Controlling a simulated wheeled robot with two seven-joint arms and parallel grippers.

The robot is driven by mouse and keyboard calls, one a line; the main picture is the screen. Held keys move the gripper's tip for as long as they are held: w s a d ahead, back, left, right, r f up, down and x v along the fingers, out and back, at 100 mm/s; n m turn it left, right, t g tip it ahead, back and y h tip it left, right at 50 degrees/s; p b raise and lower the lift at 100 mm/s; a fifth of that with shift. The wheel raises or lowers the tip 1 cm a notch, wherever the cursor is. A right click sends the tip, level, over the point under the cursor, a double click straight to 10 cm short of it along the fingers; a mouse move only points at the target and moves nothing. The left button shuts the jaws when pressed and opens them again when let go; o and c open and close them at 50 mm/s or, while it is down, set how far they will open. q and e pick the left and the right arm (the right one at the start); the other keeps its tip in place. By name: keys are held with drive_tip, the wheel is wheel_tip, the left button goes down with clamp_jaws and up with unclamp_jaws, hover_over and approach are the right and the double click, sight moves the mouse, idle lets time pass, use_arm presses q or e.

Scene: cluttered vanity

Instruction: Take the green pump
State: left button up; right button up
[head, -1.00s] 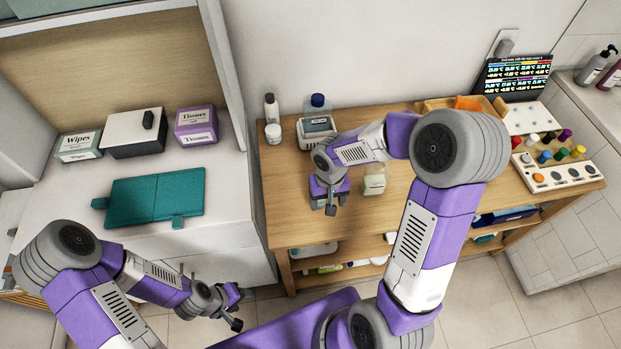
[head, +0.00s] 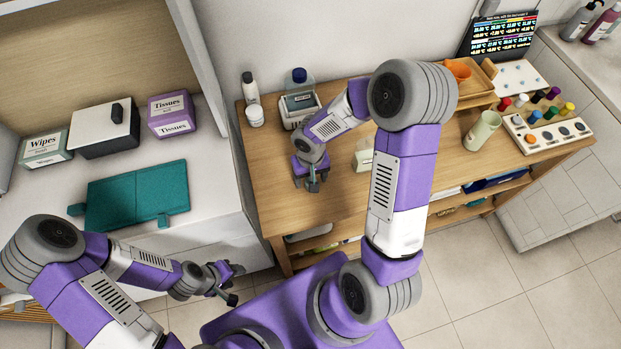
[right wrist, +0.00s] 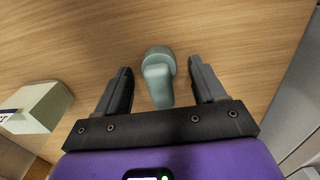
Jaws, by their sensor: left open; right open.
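In the right wrist view, the pale grey-green pump (right wrist: 158,80), with a round top and a spout toward me, is between the fingers of my right gripper (right wrist: 160,68). The fingers are open, with a gap on both sides of the pump. In the head view, my right gripper (head: 306,184) points down over the left part of the wooden table, and the pump is largely hidden there. My left gripper (head: 235,283) is open and empty, low in front of the white counter.
A pale green box-shaped bottle (head: 363,160) stands beside my right gripper. Behind are a container with a blue-capped bottle (head: 299,76), a white bottle (head: 250,88) and a jar (head: 255,117). The table's front left is clear.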

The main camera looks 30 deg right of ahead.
drive_tip(key=c, duration=1.1)
